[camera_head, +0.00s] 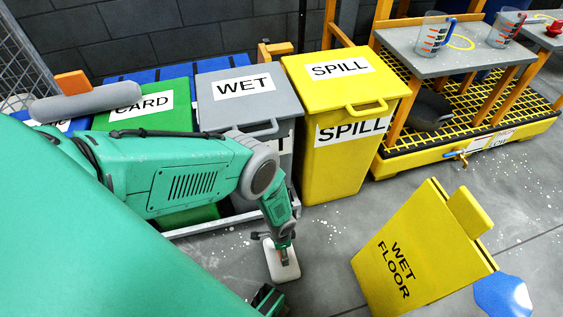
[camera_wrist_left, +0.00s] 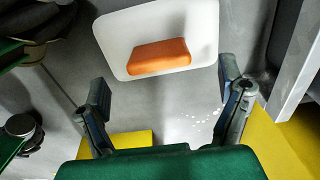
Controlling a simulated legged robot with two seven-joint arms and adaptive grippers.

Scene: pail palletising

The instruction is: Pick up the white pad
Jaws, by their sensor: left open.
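The white pad (camera_head: 288,272) lies on the grey floor in front of the bins, just below my left gripper. It also shows at the top of the left wrist view (camera_wrist_left: 121,45), as a white plate with rounded corners and an orange block (camera_wrist_left: 160,57) on it. My left gripper (camera_head: 281,247) points down over the pad and partly covers it in the head view. In the left wrist view its two fingers (camera_wrist_left: 165,100) are wide apart with nothing between them. The pad is ahead of the fingertips, and no contact is visible. My right gripper is not in view.
Green CARD, grey WET (camera_head: 241,101) and yellow SPILL bins (camera_head: 340,160) stand behind the pad. A yellow WET FLOOR sign (camera_head: 405,262) stands to the right, beside a blue object (camera_head: 502,295). A yellow-grated platform (camera_head: 480,130) with a grey table is at the right back.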

